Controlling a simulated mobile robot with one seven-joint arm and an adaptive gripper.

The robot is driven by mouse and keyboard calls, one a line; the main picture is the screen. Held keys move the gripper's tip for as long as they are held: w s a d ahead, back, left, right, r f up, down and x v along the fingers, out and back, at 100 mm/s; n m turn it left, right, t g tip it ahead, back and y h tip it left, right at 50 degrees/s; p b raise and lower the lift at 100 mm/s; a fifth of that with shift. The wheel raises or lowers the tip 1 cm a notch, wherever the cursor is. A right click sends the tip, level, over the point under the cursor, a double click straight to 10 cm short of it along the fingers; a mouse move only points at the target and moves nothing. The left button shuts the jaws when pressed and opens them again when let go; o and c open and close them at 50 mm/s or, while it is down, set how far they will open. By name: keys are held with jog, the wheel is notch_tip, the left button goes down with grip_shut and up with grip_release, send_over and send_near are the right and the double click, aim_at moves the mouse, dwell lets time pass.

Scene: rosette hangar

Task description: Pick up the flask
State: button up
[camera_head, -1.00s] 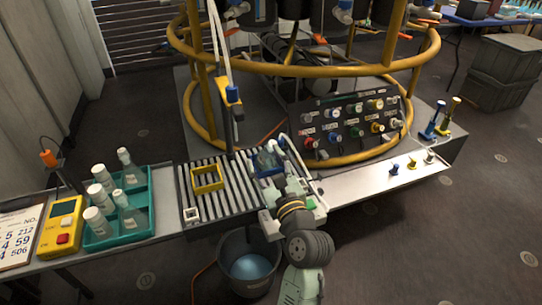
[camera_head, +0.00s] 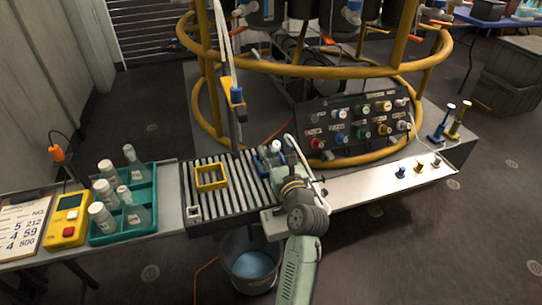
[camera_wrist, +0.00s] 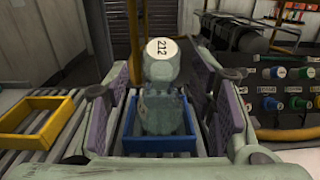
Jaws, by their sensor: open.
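A clear flask (camera_wrist: 165,108) with a white cap marked 212 stands upright inside a blue square frame (camera_wrist: 130,140) on the slatted rack. My gripper (camera_wrist: 160,95) is open, with one purple-padded finger on each side of the flask. I see gaps between the fingers and the flask, so it is not gripped. In the head view my gripper (camera_head: 278,162) is over the right end of the rack and partly hides the flask and the blue frame.
A yellow frame (camera_head: 199,189) sits on the slatted rack (camera_head: 235,190) left of my gripper. A teal tray (camera_head: 124,238) with several bottles stands farther left, beside a yellow device (camera_head: 68,215). A bucket (camera_head: 251,262) is below. The control panel (camera_head: 350,128) is behind right.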

jog(key=shift+w+a, duration=0.15)
jog(key=shift+w, duration=0.35)
grip_shut()
dwell(0.3)
dwell(0.4)
